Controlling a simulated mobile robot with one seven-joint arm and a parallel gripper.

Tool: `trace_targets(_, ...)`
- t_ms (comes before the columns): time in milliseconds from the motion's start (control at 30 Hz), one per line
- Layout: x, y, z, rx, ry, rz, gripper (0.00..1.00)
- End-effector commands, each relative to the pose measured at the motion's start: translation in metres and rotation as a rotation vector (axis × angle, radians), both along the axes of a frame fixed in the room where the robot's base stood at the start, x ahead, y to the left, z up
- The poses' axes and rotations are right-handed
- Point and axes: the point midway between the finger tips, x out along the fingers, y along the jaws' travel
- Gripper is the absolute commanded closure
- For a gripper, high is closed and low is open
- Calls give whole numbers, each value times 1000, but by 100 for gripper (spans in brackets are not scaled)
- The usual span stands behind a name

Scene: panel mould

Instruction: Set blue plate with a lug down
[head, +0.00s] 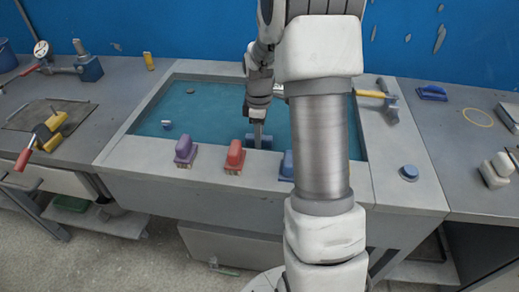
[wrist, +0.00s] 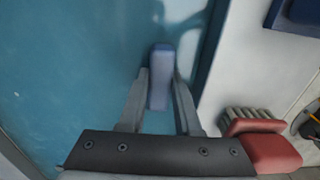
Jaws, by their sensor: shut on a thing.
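My gripper (head: 259,134) points down into the wide mould (head: 135,125) with a blue-green floor, near its front edge. In the wrist view my gripper (wrist: 160,88) is shut on the blue plate with a lug (wrist: 159,78). A narrow, rounded blue-grey part of it shows upright between the two fingers. In the head view a small blue-grey part of the plate (head: 265,142) shows at the fingertips, close to the mould's front rim. My arm and fingers hide much of it. I cannot tell whether it touches the mould floor.
On the front rim stand a purple brush (head: 185,150), a red brush (head: 235,157) and a blue brush (head: 287,165). A small block (head: 167,125) and a grey disc (head: 190,90) lie in the mould. A yellow-handled hammer (head: 372,94) lies on the right rim. The mould's left half is mostly clear.

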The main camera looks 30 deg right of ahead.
Motion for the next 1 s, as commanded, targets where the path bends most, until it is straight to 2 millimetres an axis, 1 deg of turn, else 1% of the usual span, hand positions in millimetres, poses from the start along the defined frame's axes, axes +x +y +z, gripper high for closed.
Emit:
trace_targets(200,0,0,-33,1,1,1,100)
trace_targets(300,1,0,-45,0,0,1,100)
trace_targets(567,1,0,-45,-1,-3,1,100)
trace_targets(700,1,0,-50,-1,-3,1,100)
trace_targets(733,0,0,-50,0,0,1,64)
trace_targets(867,0,0,-49,0,0,1,41)
trace_targets(900,0,0,-49,0,0,1,38)
trace_targets(1000,0,0,-49,0,0,1,38)
